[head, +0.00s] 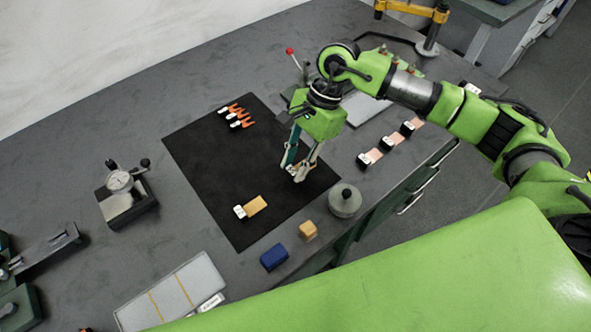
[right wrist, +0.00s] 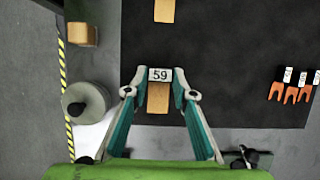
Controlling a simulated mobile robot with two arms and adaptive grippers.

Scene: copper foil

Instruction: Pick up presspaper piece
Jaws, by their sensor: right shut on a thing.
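A tan presspaper piece (right wrist: 158,98) with a white tag marked 59 is between the fingers of my right gripper (right wrist: 159,82) in the right wrist view. The right gripper (head: 297,170) is shut on it over the right part of the black mat (head: 210,160) in the head view; any gap to the mat is hard to tell. A second tan piece (head: 256,205) with a white tag lies on the mat's near part, and part of it shows at the top of the right wrist view (right wrist: 164,10). My left gripper is not in view.
Several orange fork-shaped parts (head: 236,115) lie on the mat's far part. A grey round weight (head: 345,202), a tan block (head: 308,229) and a blue block (head: 274,257) stand near the front edge. Tagged copper pieces (head: 390,141) lie to the right. A dial gauge (head: 120,181) stands left.

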